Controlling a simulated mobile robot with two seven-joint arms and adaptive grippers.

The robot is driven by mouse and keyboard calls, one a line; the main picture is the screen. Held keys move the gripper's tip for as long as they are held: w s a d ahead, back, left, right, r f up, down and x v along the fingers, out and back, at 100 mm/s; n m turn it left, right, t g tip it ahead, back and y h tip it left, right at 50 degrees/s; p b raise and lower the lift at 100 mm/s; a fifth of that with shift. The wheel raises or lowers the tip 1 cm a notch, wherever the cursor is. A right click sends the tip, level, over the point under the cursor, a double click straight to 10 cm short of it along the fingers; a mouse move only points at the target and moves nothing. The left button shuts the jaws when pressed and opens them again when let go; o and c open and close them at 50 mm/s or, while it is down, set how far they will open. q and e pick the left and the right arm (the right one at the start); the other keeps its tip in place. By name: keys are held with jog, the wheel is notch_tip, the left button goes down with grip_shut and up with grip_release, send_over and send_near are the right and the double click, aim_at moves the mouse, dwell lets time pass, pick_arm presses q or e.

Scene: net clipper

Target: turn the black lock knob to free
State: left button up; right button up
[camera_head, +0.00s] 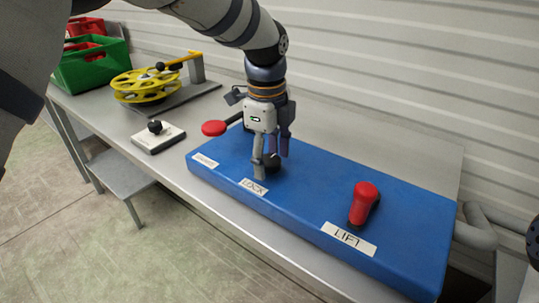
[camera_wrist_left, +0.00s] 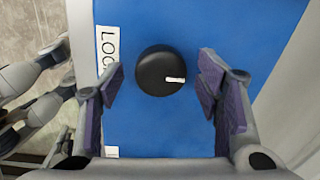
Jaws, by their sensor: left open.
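The black lock knob (camera_wrist_left: 158,72) is round, with a white pointer mark that points right in the left wrist view. It sits on top of the blue box, beside the LOCK label (camera_wrist_left: 107,48). In the head view the knob (camera_head: 273,161) is partly hidden by my left gripper (camera_head: 271,165). My left gripper points down over the knob, fingers open, one on each side. In the wrist view a gap shows between the knob and each finger. My right gripper is in neither view.
The blue box (camera_head: 310,190) carries a red LIFT lever (camera_head: 363,204) at right and a red-ended lever (camera_head: 214,128) at back left. A white block with a black knob (camera_head: 158,137), a yellow reel (camera_head: 142,86) and a green crate (camera_head: 92,66) stand left on the grey bench.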

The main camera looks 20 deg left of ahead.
pick_arm(q)
jog(key=c, duration=1.2)
jog(key=shift+o, duration=0.2)
